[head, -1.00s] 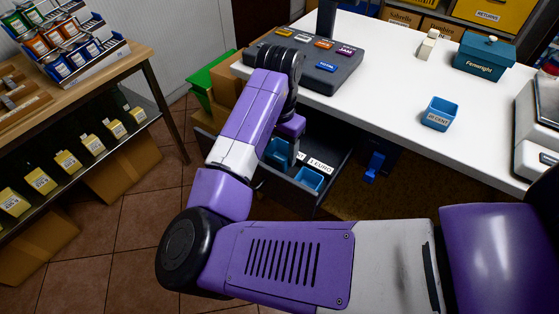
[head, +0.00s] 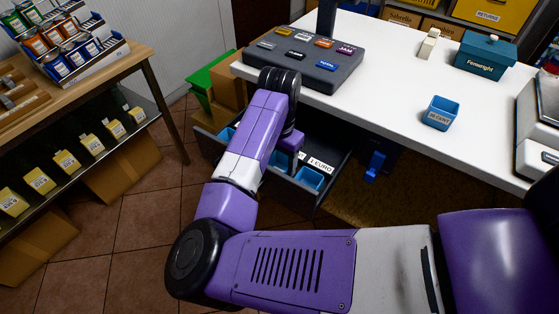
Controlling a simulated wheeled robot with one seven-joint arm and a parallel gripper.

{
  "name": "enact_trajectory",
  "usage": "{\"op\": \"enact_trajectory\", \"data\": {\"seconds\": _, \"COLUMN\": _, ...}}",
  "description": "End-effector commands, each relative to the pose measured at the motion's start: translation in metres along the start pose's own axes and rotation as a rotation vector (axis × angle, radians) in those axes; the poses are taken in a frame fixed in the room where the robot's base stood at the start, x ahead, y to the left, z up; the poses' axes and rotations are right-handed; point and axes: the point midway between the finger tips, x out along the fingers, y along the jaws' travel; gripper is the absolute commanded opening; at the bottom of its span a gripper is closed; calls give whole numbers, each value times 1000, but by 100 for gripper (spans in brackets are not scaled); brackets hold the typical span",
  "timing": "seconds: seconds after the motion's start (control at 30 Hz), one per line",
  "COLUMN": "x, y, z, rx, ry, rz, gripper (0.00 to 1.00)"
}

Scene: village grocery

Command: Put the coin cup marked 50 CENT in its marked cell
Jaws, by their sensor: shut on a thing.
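The open cash drawer (head: 322,197) under the counter holds blue coin cups. One cup (head: 309,178) sits beside the 1 EURO label (head: 320,165). A bit of blue (head: 227,136) shows left of my arm, and more blue (head: 279,159) shows beside my wrist. My gripper (head: 288,157) is down at the drawer, shut on what seems to be a blue coin cup. My wrist hides most of the fingers and the cup's marking. Another blue cup (head: 441,113) stands upright on the white counter; its CENT label has a first digit I cannot read surely.
The counter (head: 385,90) overhangs the drawer. A dark key panel (head: 305,62) stands near its left end, a teal box (head: 486,54) at its back. A scale-like machine (head: 540,125) stands at the right. A shelf (head: 95,155) with yellow packets stands left, with free tiled floor between.

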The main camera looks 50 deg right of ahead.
Motion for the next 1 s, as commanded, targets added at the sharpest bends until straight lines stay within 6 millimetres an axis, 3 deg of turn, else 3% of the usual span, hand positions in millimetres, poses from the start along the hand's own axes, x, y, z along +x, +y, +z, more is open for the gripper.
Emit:
{"op": "enact_trajectory", "data": {"seconds": 0.1, "x": 1, "y": 0, "z": 0, "rx": 0, "ry": 0, "rz": -1, "gripper": 15}}
{"op": "enact_trajectory", "data": {"seconds": 0.13, "x": 1, "y": 0, "z": 0, "rx": 0, "ry": 0, "rz": -1, "gripper": 61}}
{"op": "enact_trajectory", "data": {"seconds": 0.23, "x": 1, "y": 0, "z": 0, "rx": 0, "ry": 0, "rz": 0, "gripper": 81}}
{"op": "enact_trajectory", "data": {"seconds": 0.67, "x": -7, "y": -1, "z": 0, "rx": 0, "ry": 0, "rz": -2, "gripper": 81}}
{"op": "enact_trajectory", "data": {"seconds": 0.77, "x": -20, "y": -1, "z": -1, "rx": 2, "ry": 2, "rz": -3, "gripper": 81}}
{"op": "enact_trajectory", "data": {"seconds": 1.0, "x": -70, "y": 0, "z": -1, "rx": 1, "ry": 2, "rz": -3, "gripper": 81}}
